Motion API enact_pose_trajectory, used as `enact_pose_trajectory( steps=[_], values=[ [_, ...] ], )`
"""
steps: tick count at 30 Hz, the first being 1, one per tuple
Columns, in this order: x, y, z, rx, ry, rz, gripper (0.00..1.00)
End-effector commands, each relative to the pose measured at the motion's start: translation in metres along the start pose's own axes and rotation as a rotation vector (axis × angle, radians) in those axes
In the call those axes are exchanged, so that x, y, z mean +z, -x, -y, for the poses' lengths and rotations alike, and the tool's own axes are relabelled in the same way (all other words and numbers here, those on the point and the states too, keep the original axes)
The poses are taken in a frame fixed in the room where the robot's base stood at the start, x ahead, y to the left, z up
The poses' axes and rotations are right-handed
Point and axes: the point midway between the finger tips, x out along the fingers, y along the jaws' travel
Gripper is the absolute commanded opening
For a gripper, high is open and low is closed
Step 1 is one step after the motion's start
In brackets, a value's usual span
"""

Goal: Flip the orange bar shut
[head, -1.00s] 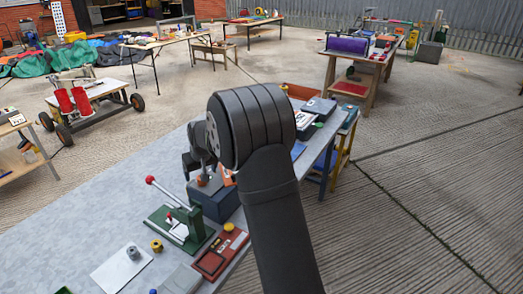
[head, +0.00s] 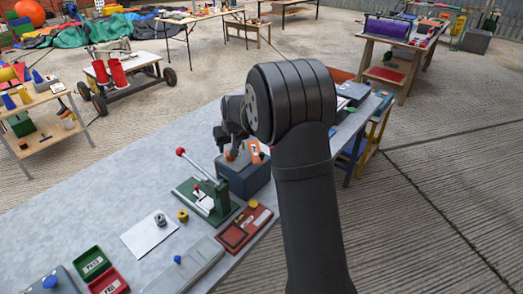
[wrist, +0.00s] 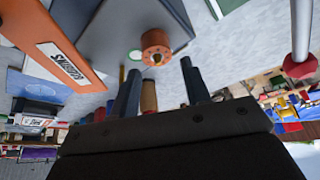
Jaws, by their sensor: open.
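The orange bar (wrist: 55,45) carries a white label and stands out from a blue-grey box (wrist: 125,30) in the wrist view. In the head view the orange bar (head: 257,150) shows small on top of the box (head: 245,182). An orange round knob (wrist: 156,46) sits on the box, close in front of my fingertips. In the head view my gripper (head: 222,138) hangs just above and left of the box; my arm partly hides this area.
A green lever press (head: 207,198) with a red-knobbed handle stands left of the box. A red tray (head: 243,228), a grey rail (head: 185,268) and green and red bins (head: 92,262) lie nearer. The grey tabletop (head: 100,210) is clear to the left.

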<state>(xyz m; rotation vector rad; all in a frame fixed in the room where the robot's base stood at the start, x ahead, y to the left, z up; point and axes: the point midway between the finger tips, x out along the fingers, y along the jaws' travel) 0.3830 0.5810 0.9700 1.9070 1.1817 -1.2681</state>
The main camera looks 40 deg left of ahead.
Motion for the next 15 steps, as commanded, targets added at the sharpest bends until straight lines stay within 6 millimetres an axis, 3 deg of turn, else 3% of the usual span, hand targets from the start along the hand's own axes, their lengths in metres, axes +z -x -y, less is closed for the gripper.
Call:
enact_pose_trajectory(
  steps=[1, 5, 6, 15],
  values=[
    [-0.003, 0.004, -0.001, -0.010, -0.021, -0.017, 0.33],
    [-0.016, 0.021, -0.005, -0.060, -0.118, -0.085, 0.07],
    [-0.013, 0.030, -0.017, -0.069, -0.146, -0.089, 0.00],
    [0.051, 0.108, -0.112, -0.141, -0.274, -0.045, 0.00]
  ],
)
